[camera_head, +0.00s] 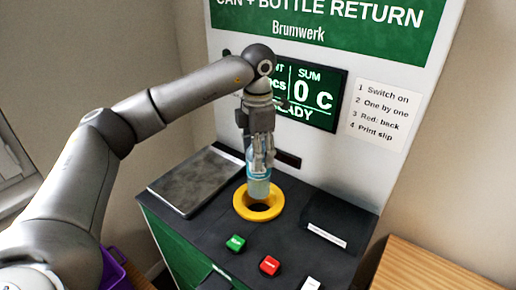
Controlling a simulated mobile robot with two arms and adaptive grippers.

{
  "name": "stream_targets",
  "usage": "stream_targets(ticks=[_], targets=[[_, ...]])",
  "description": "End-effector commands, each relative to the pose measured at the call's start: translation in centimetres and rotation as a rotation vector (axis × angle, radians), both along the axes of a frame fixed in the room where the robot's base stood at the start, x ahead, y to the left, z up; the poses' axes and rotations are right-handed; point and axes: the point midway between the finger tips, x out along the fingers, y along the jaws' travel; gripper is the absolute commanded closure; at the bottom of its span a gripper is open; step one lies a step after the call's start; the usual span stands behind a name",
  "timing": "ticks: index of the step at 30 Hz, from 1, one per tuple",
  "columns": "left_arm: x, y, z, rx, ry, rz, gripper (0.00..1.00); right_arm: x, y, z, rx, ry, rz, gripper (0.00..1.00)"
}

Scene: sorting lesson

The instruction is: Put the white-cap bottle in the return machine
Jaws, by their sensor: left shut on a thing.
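My left gripper (260,150) is shut on a clear, light-blue bottle (259,183). The bottle is upright, with its lower end over the yellow ring (258,213) of the return machine (325,175). Its cap is hidden by the gripper, so I cannot see the cap's colour. The ring surrounds a dark round opening in the machine's black top. I cannot tell whether the bottle's base is just above the opening or slightly inside it. My right gripper is not in view.
A green button (236,243), a red button (269,265) and a white button (311,284) sit in front of the ring. A grey metal plate (197,180) lies at left. The screen (312,95) is behind. A purple crate (112,270) and wooden surface (440,265) flank the machine.

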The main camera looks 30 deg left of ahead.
Motion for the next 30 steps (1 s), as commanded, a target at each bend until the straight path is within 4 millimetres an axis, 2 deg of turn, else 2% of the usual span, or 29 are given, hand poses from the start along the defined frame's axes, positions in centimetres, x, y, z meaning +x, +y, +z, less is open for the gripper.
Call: stream_targets(ticks=[1,21,30], targets=[[0.0,0.0,-0.9,0.001,0.001,0.0,0.62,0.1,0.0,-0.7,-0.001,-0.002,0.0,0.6],[0.0,0.0,-7.5,-0.001,0.001,0.0,0.62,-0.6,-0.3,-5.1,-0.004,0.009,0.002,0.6],[0.1,0.0,-8.3,-0.001,-0.001,0.0,0.62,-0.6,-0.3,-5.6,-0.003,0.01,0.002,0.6]])
